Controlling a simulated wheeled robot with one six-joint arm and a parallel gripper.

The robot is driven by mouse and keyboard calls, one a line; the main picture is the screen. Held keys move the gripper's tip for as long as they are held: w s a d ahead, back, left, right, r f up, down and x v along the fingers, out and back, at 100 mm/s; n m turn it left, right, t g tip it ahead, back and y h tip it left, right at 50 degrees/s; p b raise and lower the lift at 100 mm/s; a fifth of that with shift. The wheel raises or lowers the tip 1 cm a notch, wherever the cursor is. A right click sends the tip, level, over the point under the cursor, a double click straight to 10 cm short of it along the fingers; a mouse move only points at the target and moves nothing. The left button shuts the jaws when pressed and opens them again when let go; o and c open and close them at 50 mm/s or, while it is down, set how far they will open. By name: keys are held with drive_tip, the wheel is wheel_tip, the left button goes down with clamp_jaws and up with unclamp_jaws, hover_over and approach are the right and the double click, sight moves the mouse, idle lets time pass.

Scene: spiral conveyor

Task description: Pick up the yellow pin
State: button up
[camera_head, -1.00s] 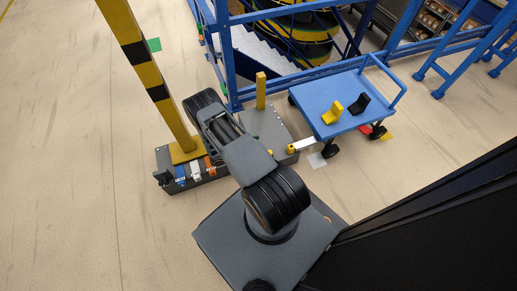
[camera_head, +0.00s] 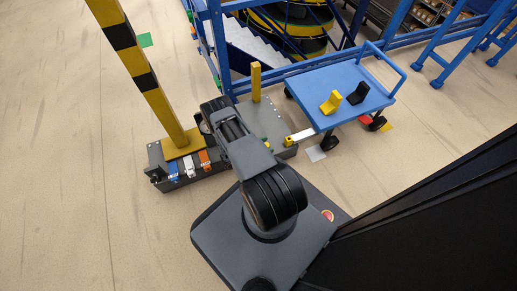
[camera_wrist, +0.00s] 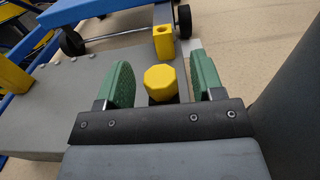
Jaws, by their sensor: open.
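The yellow pin (camera_wrist: 161,82) shows in the wrist view as a faceted, roughly eight-sided yellow head above the grey block. It lies between the two green fingers of my gripper (camera_wrist: 160,64), with a gap visible on each side. The fingers are open and hold nothing. The pin's lower part is hidden behind the gripper's dark crossbar. In the head view my arm covers most of this spot, and the gripper cannot be made out clearly.
A grey block (camera_head: 262,118) carries an upright yellow post (camera_head: 256,82). A yellow piece with a hole (camera_wrist: 164,44) lies just beyond the pin. A blue cart (camera_head: 340,88) stands right of the block. A yellow-black striped pole (camera_head: 138,75) stands left.

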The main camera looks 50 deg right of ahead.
drive_tip(key=shift+x, duration=1.1)
drive_tip(key=shift+c, duration=0.2)
drive_tip(key=c, duration=0.9)
drive_tip(key=o, duration=0.9)
drive_tip(key=shift+o, duration=0.2)
drive_tip(key=shift+a, duration=0.1)
